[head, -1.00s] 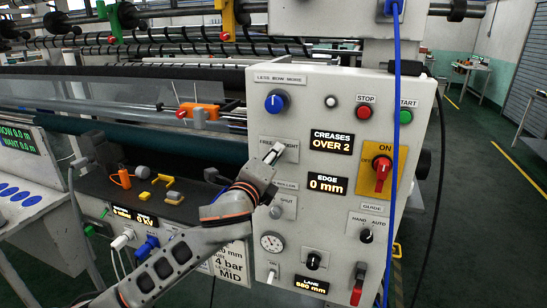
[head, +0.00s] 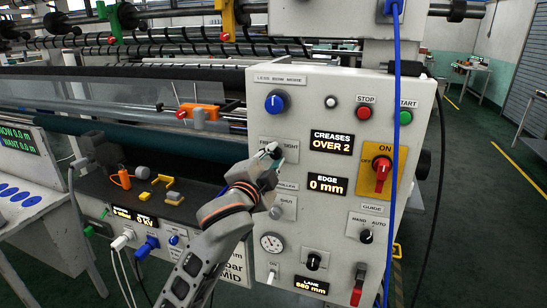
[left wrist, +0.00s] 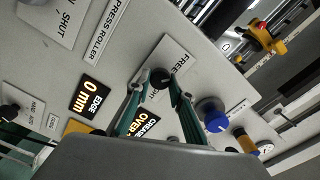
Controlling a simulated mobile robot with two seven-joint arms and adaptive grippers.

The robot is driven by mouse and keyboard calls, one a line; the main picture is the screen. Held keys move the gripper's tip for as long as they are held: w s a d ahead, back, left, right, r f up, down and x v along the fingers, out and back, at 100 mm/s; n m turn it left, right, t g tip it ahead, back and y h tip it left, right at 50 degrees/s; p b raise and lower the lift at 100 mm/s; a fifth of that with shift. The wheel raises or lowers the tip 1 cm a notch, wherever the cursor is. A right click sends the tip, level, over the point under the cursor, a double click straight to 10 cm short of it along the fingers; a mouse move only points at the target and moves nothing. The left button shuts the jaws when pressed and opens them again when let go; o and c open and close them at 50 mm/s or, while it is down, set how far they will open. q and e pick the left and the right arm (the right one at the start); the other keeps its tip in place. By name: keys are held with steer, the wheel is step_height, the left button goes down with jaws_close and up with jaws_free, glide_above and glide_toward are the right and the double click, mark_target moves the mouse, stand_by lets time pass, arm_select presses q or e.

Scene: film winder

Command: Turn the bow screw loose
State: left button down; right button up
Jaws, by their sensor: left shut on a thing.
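A black knob (left wrist: 160,77) sits on the white plate (left wrist: 174,60) marked FREE and TIGHT, on the pale control panel. It also shows in the head view (head: 271,149). My left gripper (left wrist: 159,88) is shut on this knob, with one teal finger on each side. In the head view, my left gripper (head: 279,160) comes in from below. The blue knob (head: 277,101) under the LESS BOW MORE label stands above it on the same panel, apart from the gripper. It also shows in the left wrist view (left wrist: 212,115). My right gripper is not in view.
The CREASES display (head: 332,142) reads OVER 2 and the EDGE display (head: 327,184) reads 0 mm. A red switch (head: 382,170) on a yellow plate is at the right. A blue cable (head: 397,120) hangs down the panel front.

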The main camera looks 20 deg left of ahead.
arm_select(q)
steer(key=shift+n, duration=0.9)
steer(key=c, duration=1.8)
jaws_free()
steer(key=shift+s, duration=0.15)
steer(key=s, duration=1.1)
steer(key=shift+s+a, duration=0.2)
steer(key=shift+s, duration=0.2)
steer(key=shift+f, duration=0.1)
